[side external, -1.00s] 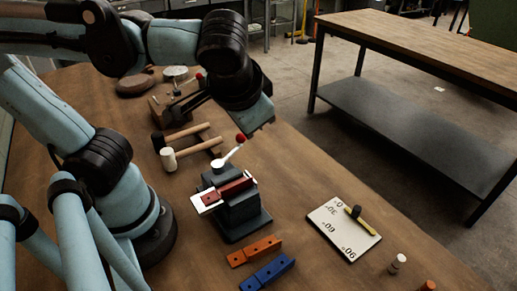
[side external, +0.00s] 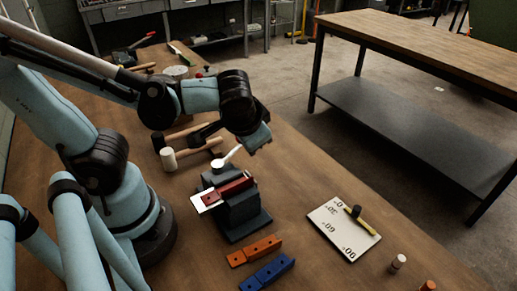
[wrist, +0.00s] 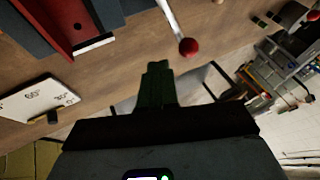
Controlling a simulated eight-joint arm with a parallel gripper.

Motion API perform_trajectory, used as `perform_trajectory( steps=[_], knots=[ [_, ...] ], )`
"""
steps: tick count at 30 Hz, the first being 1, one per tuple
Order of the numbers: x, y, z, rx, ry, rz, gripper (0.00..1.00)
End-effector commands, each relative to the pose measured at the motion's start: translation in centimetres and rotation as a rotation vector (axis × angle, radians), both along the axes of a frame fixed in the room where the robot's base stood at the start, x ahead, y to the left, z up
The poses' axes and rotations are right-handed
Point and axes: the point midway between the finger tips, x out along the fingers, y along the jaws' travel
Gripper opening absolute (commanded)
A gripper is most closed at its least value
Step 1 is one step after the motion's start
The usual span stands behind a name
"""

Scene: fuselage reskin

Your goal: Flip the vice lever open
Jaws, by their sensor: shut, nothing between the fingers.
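The grey vice (side external: 240,212) with red jaws (side external: 232,188) stands on the wooden bench in the side external view. Its white lever (side external: 227,157) slants up and right from the vice top. The red knob at the lever's end is hidden in that view; it shows in the wrist view (wrist: 188,47), with the white lever (wrist: 171,14) leading to it. My gripper (wrist: 157,68) is shut and empty, with its fingertips to the left of and below the knob in the wrist view, apart from it in the picture. In the side external view my gripper (side external: 255,139) is by the lever's upper end.
Two mallets (side external: 169,158) lie behind the vice. An orange block (side external: 254,250) and a blue block (side external: 267,272) lie in front. A second table (side external: 430,55) stands across the floor.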

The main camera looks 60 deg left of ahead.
Motion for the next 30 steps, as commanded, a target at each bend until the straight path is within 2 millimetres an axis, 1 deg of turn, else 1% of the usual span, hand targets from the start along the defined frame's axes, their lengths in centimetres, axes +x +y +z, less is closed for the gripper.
perform_trajectory(
  steps=[1,3,9,23,30],
  knots=[
    [0.0,0.7,-0.2,0.000,-0.001,0.006,0.00],
    [0.0,1.3,-0.4,-0.001,0.000,0.005,0.00],
    [0.1,2.2,-0.7,0.000,0.000,0.001,0.00],
    [0.1,2.4,-0.8,-0.001,-0.001,0.002,0.00],
    [0.1,2.8,-0.8,0.001,0.000,0.052,0.00]
  ],
)
